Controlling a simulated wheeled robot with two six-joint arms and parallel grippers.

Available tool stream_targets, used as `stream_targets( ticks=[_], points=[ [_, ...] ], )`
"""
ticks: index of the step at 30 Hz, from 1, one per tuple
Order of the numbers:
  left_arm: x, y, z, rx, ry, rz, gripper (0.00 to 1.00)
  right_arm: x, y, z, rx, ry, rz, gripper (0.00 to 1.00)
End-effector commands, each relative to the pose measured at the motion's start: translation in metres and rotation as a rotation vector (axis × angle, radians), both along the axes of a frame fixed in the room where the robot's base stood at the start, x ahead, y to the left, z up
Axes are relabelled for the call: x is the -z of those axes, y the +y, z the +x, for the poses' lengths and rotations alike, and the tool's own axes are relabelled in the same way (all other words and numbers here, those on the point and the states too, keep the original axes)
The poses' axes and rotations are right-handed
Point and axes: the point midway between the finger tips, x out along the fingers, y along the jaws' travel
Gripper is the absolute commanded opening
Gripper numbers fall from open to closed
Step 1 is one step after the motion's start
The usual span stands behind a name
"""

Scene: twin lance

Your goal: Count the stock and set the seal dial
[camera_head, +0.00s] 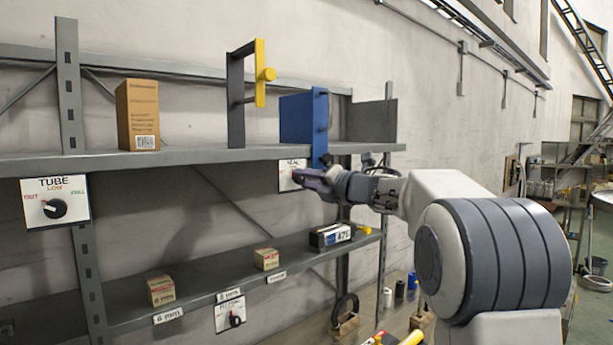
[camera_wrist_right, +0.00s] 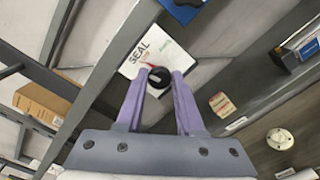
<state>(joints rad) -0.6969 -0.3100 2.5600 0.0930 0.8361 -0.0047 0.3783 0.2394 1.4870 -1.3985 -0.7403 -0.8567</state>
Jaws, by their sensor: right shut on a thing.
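The white SEAL plate (camera_head: 287,175) is fixed at the upper shelf edge, partly hidden by my right gripper (camera_head: 304,177). In the right wrist view, the SEAL plate (camera_wrist_right: 146,48) carries a round black knob (camera_wrist_right: 159,77) with a red mark at its upper left. My right gripper (camera_wrist_right: 160,82) is shut on this knob, one finger on each side. The TUBE plate (camera_head: 55,202) at the left has a black knob and the words OUT, LOW and FULL. A third dial plate (camera_head: 229,315) hangs on the lower shelf. My left gripper is out of view.
The upper shelf (camera_head: 190,156) holds a brown carton (camera_head: 138,114), a grey-and-yellow frame (camera_head: 237,95) and a blue piece (camera_head: 296,118). The lower shelf (camera_head: 215,280) holds two small boxes (camera_head: 161,290) (camera_head: 266,259) and a dark 475 box (camera_head: 331,236).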

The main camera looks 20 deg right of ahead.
Motion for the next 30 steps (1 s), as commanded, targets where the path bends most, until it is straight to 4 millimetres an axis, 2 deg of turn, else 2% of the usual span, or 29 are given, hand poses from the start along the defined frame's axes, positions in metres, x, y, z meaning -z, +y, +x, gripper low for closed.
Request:
stream_targets(
  ticks=[10,27,28,30],
  points=[
    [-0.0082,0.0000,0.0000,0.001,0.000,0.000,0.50,-0.0004,-0.0014,0.0002,0.003,0.050,0.141,0.00],
    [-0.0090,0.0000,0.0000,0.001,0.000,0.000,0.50,0.0003,-0.0015,0.0001,0.003,0.060,0.168,0.00],
    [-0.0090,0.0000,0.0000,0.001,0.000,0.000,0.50,0.0003,-0.0015,0.0001,0.003,0.060,0.168,0.44],
    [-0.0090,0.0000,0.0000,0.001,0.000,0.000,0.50,0.0003,-0.0013,0.0002,0.003,0.060,0.168,0.67]
  ],
)
